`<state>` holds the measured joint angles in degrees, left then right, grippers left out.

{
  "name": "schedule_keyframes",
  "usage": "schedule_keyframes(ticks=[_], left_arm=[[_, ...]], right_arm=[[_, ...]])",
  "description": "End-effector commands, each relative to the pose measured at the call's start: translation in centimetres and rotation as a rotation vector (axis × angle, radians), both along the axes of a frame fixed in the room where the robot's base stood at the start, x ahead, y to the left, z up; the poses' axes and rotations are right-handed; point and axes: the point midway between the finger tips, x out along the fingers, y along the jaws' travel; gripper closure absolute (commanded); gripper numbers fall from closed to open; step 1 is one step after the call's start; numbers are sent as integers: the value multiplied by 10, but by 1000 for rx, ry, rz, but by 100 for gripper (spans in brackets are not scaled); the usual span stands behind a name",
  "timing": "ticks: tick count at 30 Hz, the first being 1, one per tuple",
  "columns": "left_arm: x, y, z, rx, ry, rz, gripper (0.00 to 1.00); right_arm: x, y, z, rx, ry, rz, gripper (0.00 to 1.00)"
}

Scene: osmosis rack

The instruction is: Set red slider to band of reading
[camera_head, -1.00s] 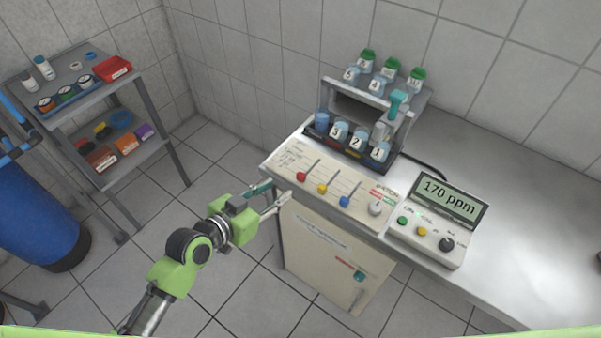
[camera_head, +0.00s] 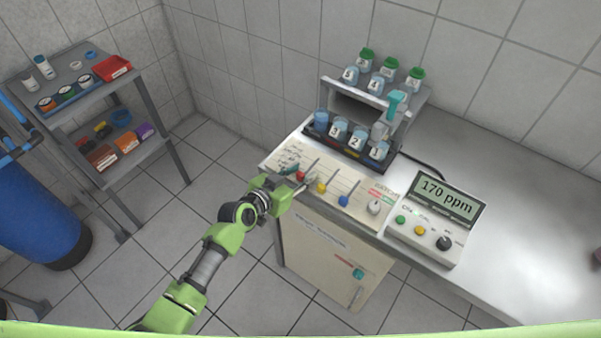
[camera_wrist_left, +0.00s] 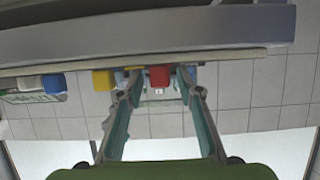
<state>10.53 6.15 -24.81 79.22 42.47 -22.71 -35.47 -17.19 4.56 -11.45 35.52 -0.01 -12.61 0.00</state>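The panel (camera_head: 348,211) on the bench front carries red, yellow and blue sliders in slots. The red slider knob (camera_head: 300,176) is the leftmost and shows partly between the fingers of my left gripper (camera_head: 301,173). In the left wrist view the red knob (camera_wrist_left: 158,77) sits between the two open fingers (camera_wrist_left: 157,82), with a gap on each side. Whether a finger touches it I cannot tell. The meter display (camera_head: 447,192) reads 170 ppm. Handwritten marks at the panel's left are too small to read. My right gripper is not in view.
The yellow (camera_head: 321,188) and blue (camera_head: 343,200) knobs stand close to the right of the red one. A rack (camera_head: 372,110) with numbered cups stands behind the panel. A grey shelf cart (camera_head: 165,128) is at left.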

Motion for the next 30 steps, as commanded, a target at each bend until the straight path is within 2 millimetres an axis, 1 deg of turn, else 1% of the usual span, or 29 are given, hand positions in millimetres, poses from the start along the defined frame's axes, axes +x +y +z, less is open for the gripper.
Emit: schedule_keyframes(ticks=[5,6,7,8,9,10,17,20,25,27,30], left_arm=[[0,0,0,0,0,0,67],[0,0,0,0,0,0,72],[0,0,0,0,0,0,80],[0,0,0,0,0,0,87],[0,0,0,1,-1,0,98],[0,0,0,1,-1,0,100],[1,-1,-1,1,-1,0,100],[12,-8,-3,1,-3,-2,100],[39,-28,-4,0,-5,-2,100],[47,-34,-3,0,-5,-1,100],[53,-38,-1,0,-3,-1,100]], right_arm=[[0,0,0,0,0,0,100],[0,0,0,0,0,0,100],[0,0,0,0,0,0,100],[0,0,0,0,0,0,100],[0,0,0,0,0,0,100],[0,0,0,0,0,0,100],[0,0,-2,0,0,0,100],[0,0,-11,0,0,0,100],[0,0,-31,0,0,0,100],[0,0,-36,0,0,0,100],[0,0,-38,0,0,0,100]])
